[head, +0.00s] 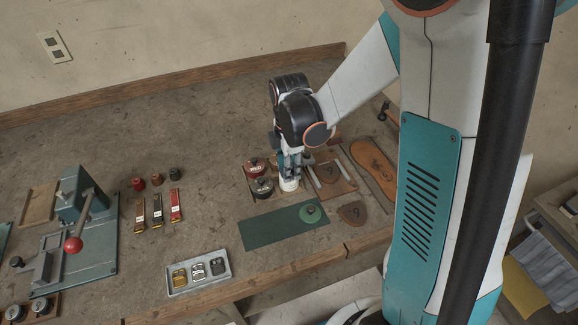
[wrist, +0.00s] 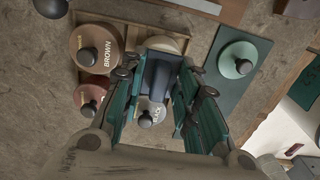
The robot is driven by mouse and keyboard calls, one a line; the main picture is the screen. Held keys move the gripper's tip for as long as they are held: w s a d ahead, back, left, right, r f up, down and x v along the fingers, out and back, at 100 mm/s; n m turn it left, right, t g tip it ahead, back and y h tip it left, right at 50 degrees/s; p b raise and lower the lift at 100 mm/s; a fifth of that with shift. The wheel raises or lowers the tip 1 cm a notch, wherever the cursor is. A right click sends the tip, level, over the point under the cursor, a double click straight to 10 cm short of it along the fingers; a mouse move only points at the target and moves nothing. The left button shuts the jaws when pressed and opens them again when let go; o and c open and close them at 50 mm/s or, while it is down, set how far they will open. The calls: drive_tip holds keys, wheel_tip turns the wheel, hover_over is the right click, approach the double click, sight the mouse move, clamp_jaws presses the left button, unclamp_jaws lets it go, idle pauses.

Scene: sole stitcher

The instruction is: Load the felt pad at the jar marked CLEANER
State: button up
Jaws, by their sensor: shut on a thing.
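My gripper (head: 290,163) reaches down over the jar rack from above. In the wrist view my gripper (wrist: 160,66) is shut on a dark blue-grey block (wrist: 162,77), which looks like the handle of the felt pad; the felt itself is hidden. Right below it is a cream-topped jar (wrist: 166,44), seen as a white jar (head: 289,185) in the head view. Its label is hidden, and I cannot tell whether the pad touches it. Beside it are the jars marked BLACK (wrist: 156,106) and BROWN (wrist: 97,46), and a red jar (wrist: 86,94).
Leather pieces (head: 352,212) and a sole (head: 373,160) lie to the right. A metal tray (head: 178,288) and a lever press (head: 80,225) are at left.

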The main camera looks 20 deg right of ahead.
drive_tip(key=shift+r+p, duration=2.3)
drive_tip(key=shift+r, duration=1.2)
drive_tip(key=shift+f, duration=0.1)
